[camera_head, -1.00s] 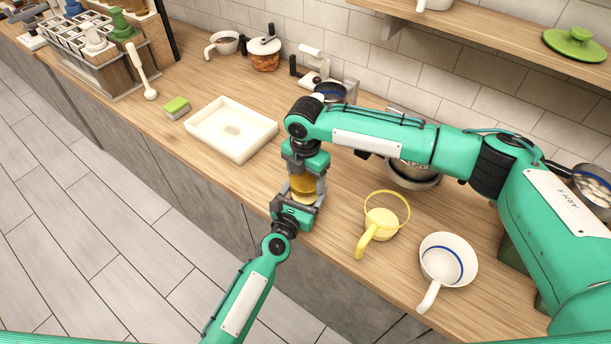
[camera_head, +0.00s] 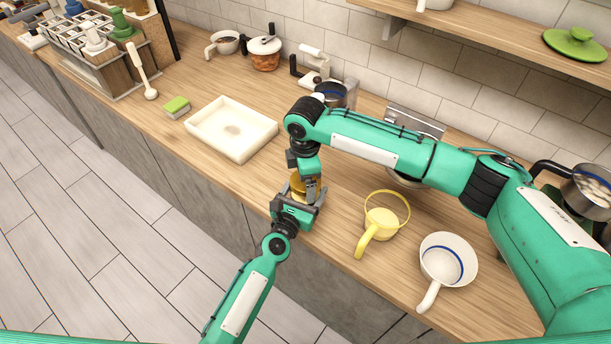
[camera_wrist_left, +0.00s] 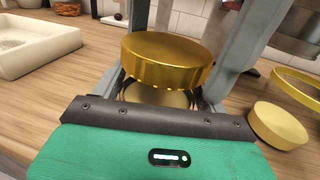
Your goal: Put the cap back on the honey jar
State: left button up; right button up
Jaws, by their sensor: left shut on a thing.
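The gold cap (camera_wrist_left: 167,58) sits between my left fingers in the left wrist view, over the honey jar (camera_wrist_left: 160,96), of which only a glassy top edge and a golden disc show below it. I cannot tell whether the cap touches the jar. In the head view the jar and cap show as a small amber-gold patch (camera_head: 298,183), mostly hidden by the grippers. My left gripper (camera_head: 301,198) is shut on the jar near the counter's front edge. My right gripper (camera_head: 312,182) points down from above at the cap; its fingers are too hidden to judge.
A white tray (camera_head: 232,128) and a green sponge (camera_head: 177,106) lie to the left. A metal pan is partly hidden behind my right arm. Bare counter lies between tray and grippers.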

jog(key=shift+r, duration=0.1)
jog(key=shift+r, duration=2.2)
notch_tip(320, 180, up, 2)
jog(key=n, duration=0.4)
jog(key=shift+w+n, duration=0.1)
jog(key=shift+n, duration=0.2)
jog(key=r+n, duration=0.1)
jog(key=n, duration=0.2)
jog(key=shift+r+n, duration=0.2)
jog(key=shift+n, duration=0.1)
jog(key=shift+f, duration=4)
jog(key=shift+c, duration=0.3)
